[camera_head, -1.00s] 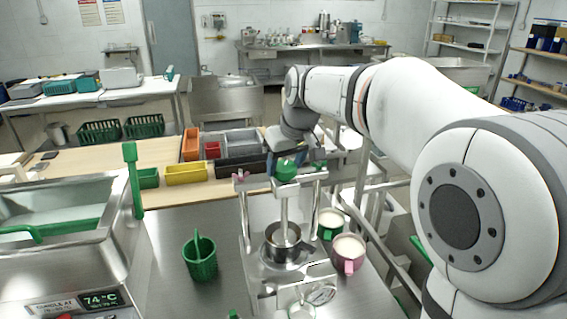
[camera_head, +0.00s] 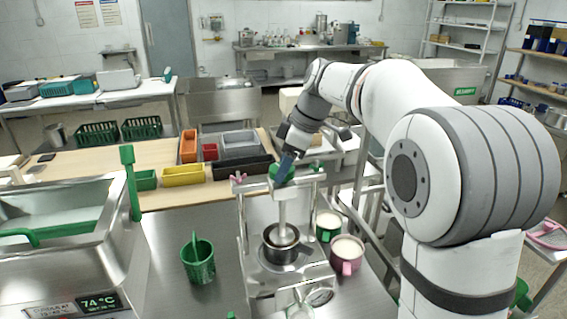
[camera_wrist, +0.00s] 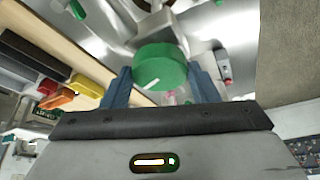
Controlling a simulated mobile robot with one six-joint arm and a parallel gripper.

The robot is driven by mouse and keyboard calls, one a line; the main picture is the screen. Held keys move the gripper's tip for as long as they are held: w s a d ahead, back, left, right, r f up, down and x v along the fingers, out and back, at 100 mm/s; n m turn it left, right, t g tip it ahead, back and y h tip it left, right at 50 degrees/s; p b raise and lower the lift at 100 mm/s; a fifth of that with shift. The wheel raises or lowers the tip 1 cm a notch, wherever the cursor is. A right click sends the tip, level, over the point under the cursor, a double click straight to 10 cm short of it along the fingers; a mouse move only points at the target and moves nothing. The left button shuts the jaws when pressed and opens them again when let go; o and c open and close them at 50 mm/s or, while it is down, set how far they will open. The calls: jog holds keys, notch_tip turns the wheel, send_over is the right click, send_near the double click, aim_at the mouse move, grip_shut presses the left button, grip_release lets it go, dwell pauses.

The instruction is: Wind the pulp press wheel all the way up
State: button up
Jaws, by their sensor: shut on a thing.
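The pulp press (camera_head: 243,218) is a steel frame with a vertical screw over a metal pot (camera_head: 281,256) on its base plate. Its green wheel (camera_head: 281,173) sits at the top of the screw, partly hidden by my gripper in the head view. In the wrist view the green wheel (camera_wrist: 161,68) lies between my two blue fingers. My gripper (camera_wrist: 162,82) is shut on the wheel; in the head view my gripper (camera_head: 284,168) reaches down to it from the upper right. The screw's lower end is over the pot; its exact height there is hard to tell.
A green basket (camera_head: 198,262) stands left of the press. A green cup (camera_head: 328,224) and a pink cup (camera_head: 347,254) with pale contents stand close on its right. A steel vat (camera_head: 75,262) is at left. Coloured bins (camera_head: 184,175) stand behind.

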jog(key=shift+n+g, duration=0.5)
jog(key=shift+n, duration=0.7)
jog(key=o, duration=1)
jog(key=v, duration=0.7)
jog(key=shift+r, duration=0.4)
jog(key=shift+w+d, duration=0.1)
jog(key=shift+d, duration=0.05)
jog(key=shift+c, duration=0.2)
